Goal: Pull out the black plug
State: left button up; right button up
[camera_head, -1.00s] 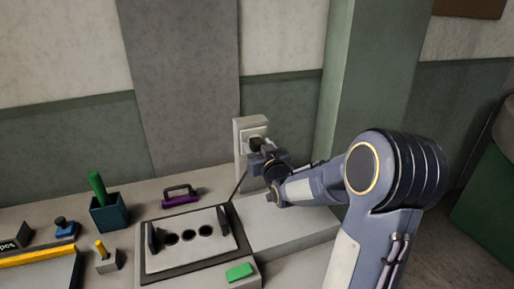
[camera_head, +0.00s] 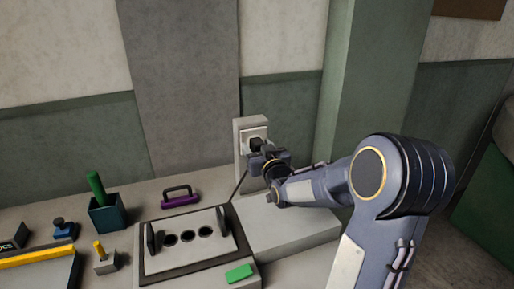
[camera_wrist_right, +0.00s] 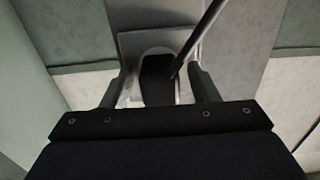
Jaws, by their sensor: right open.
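The black plug (camera_head: 255,144) sits in the white socket (camera_head: 247,133) on an upright pale post at the back of the bench. My right gripper (camera_head: 259,152) is right in front of it. In the right wrist view the plug (camera_wrist_right: 157,82) lies between the two open fingers of my right gripper (camera_wrist_right: 158,90), with a gap on each side. A dark cord (camera_wrist_right: 197,43) runs from the plug up across that view. My left gripper is not in view.
A panel with dark round holes (camera_head: 187,237) and two upright handles lies in front. A purple handle (camera_head: 180,200), a green block (camera_head: 239,273) and a teal cup (camera_head: 108,216) stand nearby. A green pillar (camera_head: 366,90) rises to the right.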

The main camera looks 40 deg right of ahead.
grip_shut()
jog(key=shift+s, duration=0.1)
jog(key=shift+s+a, duration=0.1)
jog(key=shift+s, duration=0.05)
jog(key=shift+b+v, duration=0.85)
jog(key=shift+v, duration=1.9)
